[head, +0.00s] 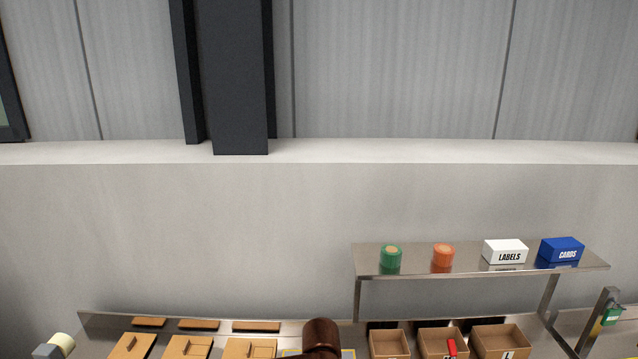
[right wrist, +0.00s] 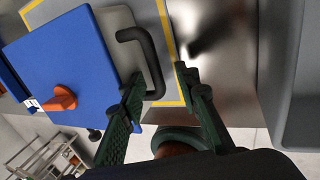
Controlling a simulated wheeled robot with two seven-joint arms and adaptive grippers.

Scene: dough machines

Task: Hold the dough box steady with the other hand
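A blue box (right wrist: 75,70) with an orange knob (right wrist: 59,99) on its face and a black bar handle (right wrist: 150,58) on one side shows in the right wrist view; I take it for the dough box. My right gripper (right wrist: 160,76) has its two dark green fingers apart, with part of the handle between the fingertips. I cannot tell whether either finger touches it. The blue box and both grippers do not show in the head view. My left gripper is not identifiable in either view.
A steel shelf (head: 375,268) at the right holds a green jar (head: 391,259), an orange jar (head: 443,258), a white LABELS box (head: 505,251) and a blue CARDS box (head: 561,250). Open cardboard bins (head: 389,344) stand below it. Yellow tape (right wrist: 170,103) borders the handle side of the blue box.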

